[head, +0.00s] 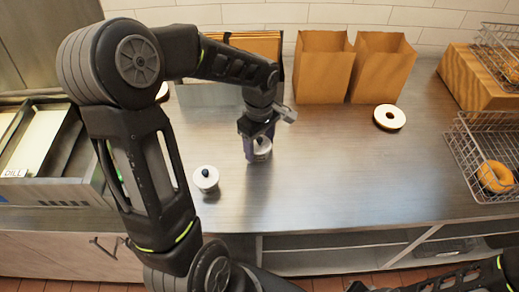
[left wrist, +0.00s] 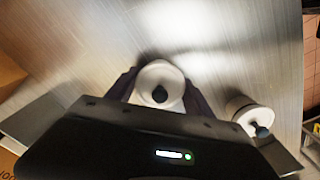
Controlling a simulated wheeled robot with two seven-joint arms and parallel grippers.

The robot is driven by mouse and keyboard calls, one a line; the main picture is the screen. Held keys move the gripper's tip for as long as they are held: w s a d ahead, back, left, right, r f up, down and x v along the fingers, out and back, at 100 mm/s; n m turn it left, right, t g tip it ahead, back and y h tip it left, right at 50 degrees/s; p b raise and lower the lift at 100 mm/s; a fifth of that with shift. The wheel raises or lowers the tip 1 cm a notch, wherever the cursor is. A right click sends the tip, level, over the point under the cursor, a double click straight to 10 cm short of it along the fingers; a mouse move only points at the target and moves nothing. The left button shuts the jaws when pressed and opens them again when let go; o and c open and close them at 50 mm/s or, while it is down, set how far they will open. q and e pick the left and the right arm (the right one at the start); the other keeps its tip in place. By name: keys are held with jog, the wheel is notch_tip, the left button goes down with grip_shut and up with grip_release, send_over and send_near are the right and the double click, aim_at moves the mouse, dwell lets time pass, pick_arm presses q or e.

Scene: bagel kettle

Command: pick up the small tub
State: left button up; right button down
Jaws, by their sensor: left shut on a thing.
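A second, similar white tub (head: 206,180) with a dark knob stands on the counter to the left and shows at the right in the left wrist view (left wrist: 246,109). My right gripper is out of view.
Two brown paper bags (head: 321,68) stand at the back. A sliced bagel (head: 389,117) lies on the counter (head: 330,180). Wire baskets (head: 480,140), one with a bagel (head: 495,176), are at the right. A bin unit (head: 45,150) is at the left. The counter's centre right is clear.

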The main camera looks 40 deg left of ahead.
aim_at(263, 143)
pick_arm(q)
notch_tip(263, 143, up, 10)
jog(key=shift+r+b, duration=0.1)
jog(key=shift+b, duration=0.75)
jog(key=shift+w, duration=0.1)
jog(key=shift+w+d+m, duration=0.25)
jog(key=shift+d+m, duration=0.05)
jog(key=shift+m, duration=0.2)
jog(key=w+d+f+m, duration=0.3)
jog(key=w+d+m, duration=0.6)
jog(key=m, duration=0.6)
jog(key=d, duration=0.2)
jog(key=shift+w+d+m, duration=0.3)
jog(key=shift+w+d, duration=0.05)
jog(key=shift+w, duration=0.05)
jog(key=shift+f, duration=0.1)
